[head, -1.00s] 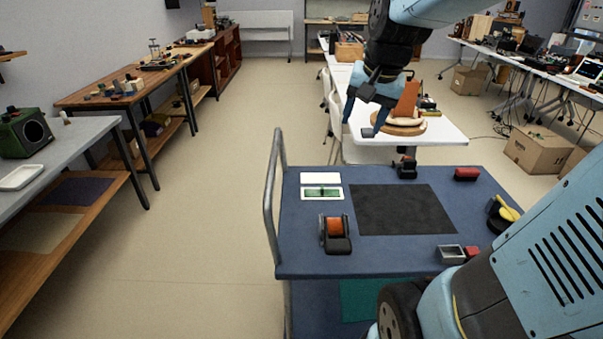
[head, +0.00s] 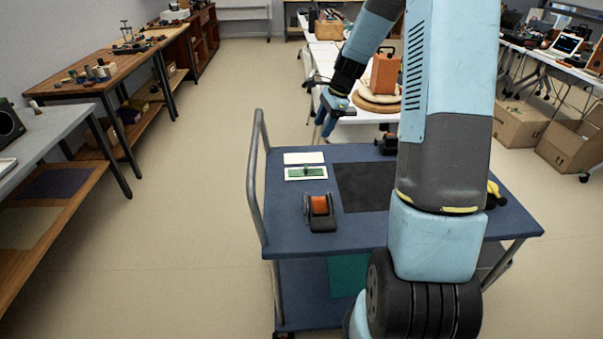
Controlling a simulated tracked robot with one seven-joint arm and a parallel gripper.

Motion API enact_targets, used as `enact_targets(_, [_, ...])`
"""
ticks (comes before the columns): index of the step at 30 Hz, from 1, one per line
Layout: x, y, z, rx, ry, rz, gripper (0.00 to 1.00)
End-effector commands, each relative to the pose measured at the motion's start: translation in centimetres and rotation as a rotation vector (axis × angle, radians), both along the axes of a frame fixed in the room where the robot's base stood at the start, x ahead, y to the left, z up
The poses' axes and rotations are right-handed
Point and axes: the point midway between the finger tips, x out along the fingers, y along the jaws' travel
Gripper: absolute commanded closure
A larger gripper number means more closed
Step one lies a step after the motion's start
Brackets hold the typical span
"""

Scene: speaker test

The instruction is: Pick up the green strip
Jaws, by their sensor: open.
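The green strip (head: 313,173) lies in a shallow white tray (head: 289,174) near the far left corner of the blue cart top. A small dark mark shows at the strip's middle, too small to make out. My gripper (head: 324,126) is open and empty, with its blue fingers pointing down. In the picture it shows above and slightly right of the strip, apart from it, near the cart's far edge. Its exact height over the cart cannot be told.
A white flat piece (head: 303,158) lies just behind the tray. An orange spool in a black holder (head: 319,212) stands in front. A dark mat (head: 362,188) lies to the right. A metal handle (head: 258,180) rises at the cart's left. My arm hides the cart's right part.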

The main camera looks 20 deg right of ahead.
Motion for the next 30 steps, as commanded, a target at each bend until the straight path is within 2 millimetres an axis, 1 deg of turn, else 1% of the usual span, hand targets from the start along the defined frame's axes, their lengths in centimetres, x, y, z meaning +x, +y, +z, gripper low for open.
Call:
enact_targets(1, [0.7, -0.4, -1.4, 0.019, 0.023, -0.041, 0.40])
enact_targets(3, [1.5, -0.7, -2.9, 0.043, 0.048, -0.093, 0.40])
enact_targets(6, [2.2, -1.1, -4.4, 0.067, 0.074, -0.150, 0.40])
enact_targets(11, [2.8, -1.3, -5.7, 0.085, 0.095, -0.194, 0.40])
enact_targets(16, [3.0, -0.5, -7.6, 0.088, 0.099, -0.198, 0.40])
enact_targets(24, [3.3, 1.2, -11.9, 0.088, 0.099, -0.197, 0.40])
enact_targets(27, [3.4, 1.7, -12.9, 0.087, 0.098, -0.197, 0.40])
enact_targets(30, [3.4, 1.9, -13.4, 0.086, 0.097, -0.197, 0.40])
